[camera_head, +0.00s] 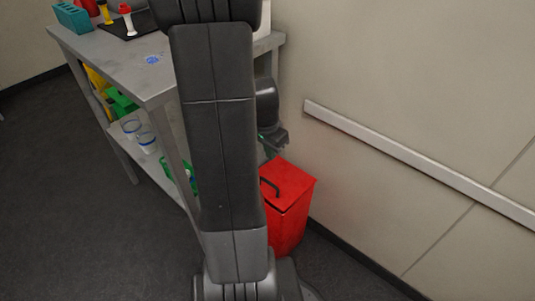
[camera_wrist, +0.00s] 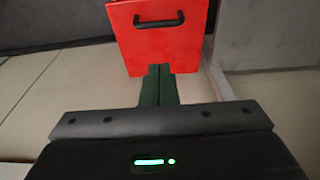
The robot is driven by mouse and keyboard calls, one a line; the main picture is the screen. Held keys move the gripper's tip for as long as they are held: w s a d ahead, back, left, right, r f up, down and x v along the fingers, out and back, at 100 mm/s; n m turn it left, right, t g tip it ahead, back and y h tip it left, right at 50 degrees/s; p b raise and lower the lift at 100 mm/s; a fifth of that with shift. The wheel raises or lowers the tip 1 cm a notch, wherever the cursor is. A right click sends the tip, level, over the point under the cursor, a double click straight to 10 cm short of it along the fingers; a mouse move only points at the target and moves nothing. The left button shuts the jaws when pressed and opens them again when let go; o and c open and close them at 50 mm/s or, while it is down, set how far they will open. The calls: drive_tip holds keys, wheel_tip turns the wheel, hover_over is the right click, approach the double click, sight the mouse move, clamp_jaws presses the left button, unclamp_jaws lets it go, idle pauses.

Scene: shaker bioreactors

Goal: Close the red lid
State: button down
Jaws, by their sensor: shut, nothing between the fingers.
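The red bin (camera_head: 288,229) stands on the floor against the wall, partly hidden behind my arm in the head view. Its red lid (camera_head: 293,181) lies over the top, with a black handle (camera_head: 270,187) on it. I cannot tell whether the lid sits fully flush. In the wrist view the red lid (camera_wrist: 170,45) fills the top middle, with the handle (camera_wrist: 158,20) near the upper edge. My gripper (camera_wrist: 159,70) is shut and empty, its dark green fingers overlapping the lid's lower edge in the picture. In the head view my gripper (camera_head: 272,148) is just above the bin; contact is unclear.
A grey metal table (camera_head: 135,72) with a lower shelf stands left of the bin, holding a teal rack (camera_head: 72,18) and labware. A white rail (camera_head: 420,163) runs along the wall at right. Dark floor (camera_head: 75,210) is open at left.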

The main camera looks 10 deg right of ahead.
sight(268, 183)
wheel_tip(268, 183, down, 10)
drive_tip(key=b, duration=0.3)
drive_tip(key=shift+w+r, duration=0.1)
drive_tip(key=shift+r, duration=0.05)
drive_tip(key=shift+a+f+b, duration=0.15)
drive_tip(key=shift+f+b, duration=0.2)
drive_tip(key=shift+f, duration=0.05)
drive_tip(key=f+b, duration=0.1)
drive_tip(key=s+a+f+b, duration=0.1)
drive_tip(key=b, duration=0.1)
drive_tip(key=shift+f, duration=0.3)
drive_tip(key=shift+r, duration=0.2)
drive_tip(key=shift+r+p, duration=0.65)
drive_tip(key=shift+r, duration=0.4)
wheel_tip(268, 183, up, 13)
drive_tip(key=s+a+p, duration=0.1)
drive_tip(key=p, duration=0.5)
drive_tip(key=shift+s+a, duration=0.15)
drive_tip(key=shift+a, duration=0.1)
